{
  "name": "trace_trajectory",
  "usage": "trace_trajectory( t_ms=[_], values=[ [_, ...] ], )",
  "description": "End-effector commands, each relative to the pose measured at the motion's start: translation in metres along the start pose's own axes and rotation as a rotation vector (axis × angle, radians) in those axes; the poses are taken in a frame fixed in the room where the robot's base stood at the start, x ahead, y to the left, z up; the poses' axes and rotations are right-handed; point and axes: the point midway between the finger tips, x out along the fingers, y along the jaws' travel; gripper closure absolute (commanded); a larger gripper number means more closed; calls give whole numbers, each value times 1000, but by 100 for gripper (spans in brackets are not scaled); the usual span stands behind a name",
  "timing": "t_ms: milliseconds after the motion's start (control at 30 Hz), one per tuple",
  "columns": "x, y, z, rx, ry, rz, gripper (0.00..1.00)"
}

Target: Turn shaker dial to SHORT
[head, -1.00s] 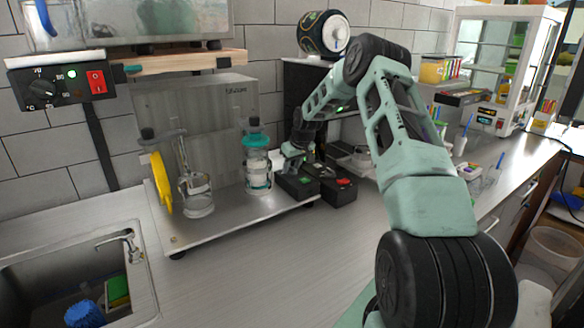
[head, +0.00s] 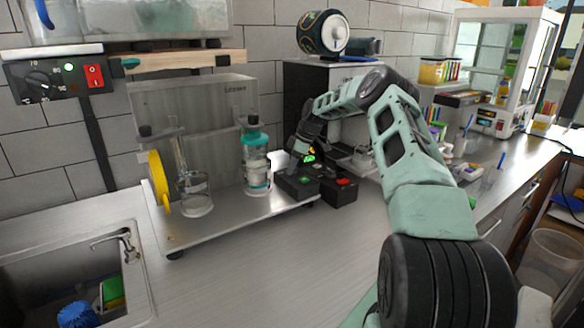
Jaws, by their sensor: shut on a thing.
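The shaker (head: 222,212) is a metal platform on the counter, carrying a glass flask (head: 196,192) and a teal-lidded bottle (head: 256,170). A black control box (head: 298,186) with a small green light sits at its right front corner. My gripper (head: 291,164) points down at the back of this box, just right of the bottle. It is shut on the small dial there. The dial is hidden by the gripper, so its marks and setting cannot be read.
A second black box with a red button (head: 345,183) stands right of the gripper. A black control panel (head: 62,78) with a knob and red switch hangs at upper left. A dark machine (head: 300,85) stands behind my arm. The front counter is clear; a sink (head: 75,265) lies at lower left.

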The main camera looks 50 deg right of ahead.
Motion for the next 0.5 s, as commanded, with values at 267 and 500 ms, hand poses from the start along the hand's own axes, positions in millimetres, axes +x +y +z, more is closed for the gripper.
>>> trace_trajectory(
  t_ms=[267, 500],
  values=[
    [0, 1, 0, -95, -1, -37, 85],
    [0, 1, 0, -120, -2, -49, 85]
  ],
)
